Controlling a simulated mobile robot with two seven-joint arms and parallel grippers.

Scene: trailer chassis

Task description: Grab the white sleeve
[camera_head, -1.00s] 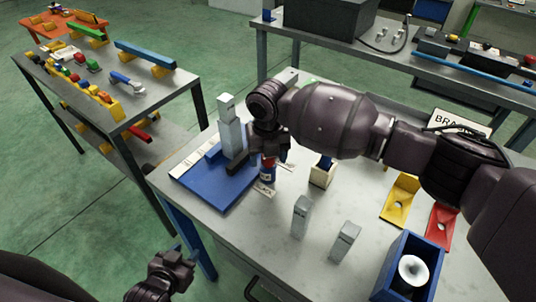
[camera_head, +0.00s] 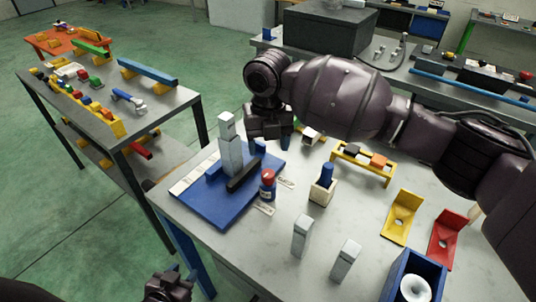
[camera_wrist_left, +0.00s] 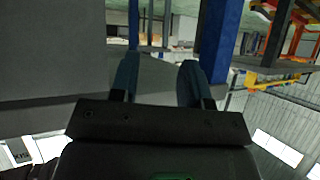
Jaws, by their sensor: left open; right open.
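A white round piece with a dark hole (camera_head: 414,289) sits in a blue open box (camera_head: 392,290) at the lower right; it looks like a sleeve. A small white piece with a dark end (camera_head: 313,136) lies farther back, partly hidden by my right arm; I cannot tell which is the sleeve. My right gripper (camera_head: 272,138) is open, above the back of the table beyond the blue base, left of the small white piece. My left gripper (camera_head: 170,284) is low, off the table's front edge; its fingers (camera_wrist_left: 158,82) are apart and empty in the left wrist view.
A blue base (camera_head: 205,205) with grey posts stands at the table's left. A red-capped bottle (camera_head: 268,185), a cream holder (camera_head: 321,192), two grey blocks (camera_head: 301,236), a yellow rack (camera_head: 365,166) and yellow and red brackets (camera_head: 401,217) are spread about. The front middle is mostly clear.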

